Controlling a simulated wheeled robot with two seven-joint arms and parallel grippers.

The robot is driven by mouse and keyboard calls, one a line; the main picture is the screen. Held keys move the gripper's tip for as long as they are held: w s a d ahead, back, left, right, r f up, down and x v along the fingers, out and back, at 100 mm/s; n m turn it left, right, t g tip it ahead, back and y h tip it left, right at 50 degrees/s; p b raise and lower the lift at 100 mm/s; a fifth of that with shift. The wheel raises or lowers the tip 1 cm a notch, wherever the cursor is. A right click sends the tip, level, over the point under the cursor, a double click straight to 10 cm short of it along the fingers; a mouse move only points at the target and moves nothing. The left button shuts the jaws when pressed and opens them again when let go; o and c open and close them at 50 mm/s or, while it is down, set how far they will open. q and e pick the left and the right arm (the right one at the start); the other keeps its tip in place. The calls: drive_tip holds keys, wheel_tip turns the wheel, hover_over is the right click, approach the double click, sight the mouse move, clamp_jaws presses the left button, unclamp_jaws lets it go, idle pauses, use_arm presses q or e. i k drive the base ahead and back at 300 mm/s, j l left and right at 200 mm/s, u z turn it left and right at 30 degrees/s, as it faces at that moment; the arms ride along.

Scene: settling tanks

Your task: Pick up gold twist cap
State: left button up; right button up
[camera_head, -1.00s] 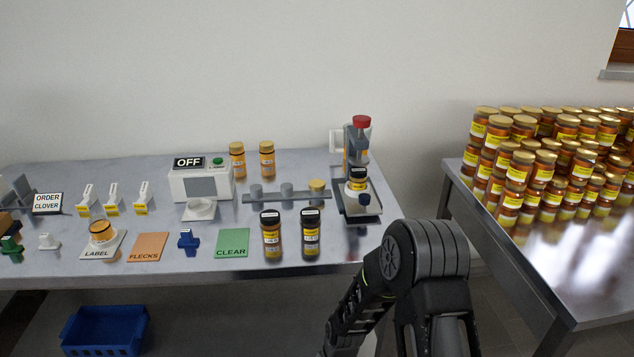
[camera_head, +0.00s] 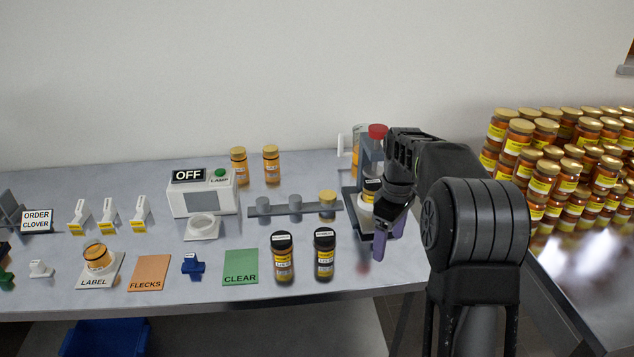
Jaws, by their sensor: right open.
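A gold twist cap (camera_head: 327,197) sits at the right end of a grey rail (camera_head: 268,211) on the steel table, in line with two grey pegs. My right gripper (camera_head: 389,234) is open, with purple finger pads pointing down, to the right of the cap and apart from it. It hangs in front of the red-topped device (camera_head: 377,131) and partly hides it and the dark-capped jar in it. My left gripper is not in view.
Two dark-capped jars (camera_head: 283,257) (camera_head: 325,254) stand in front of the rail. Two gold-capped jars (camera_head: 271,165) stand behind it. A white lamp box (camera_head: 201,197) is left. Stacked honey jars fill the right table.

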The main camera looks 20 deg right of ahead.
sight(325, 196)
drive_tip(key=i, duration=1.05)
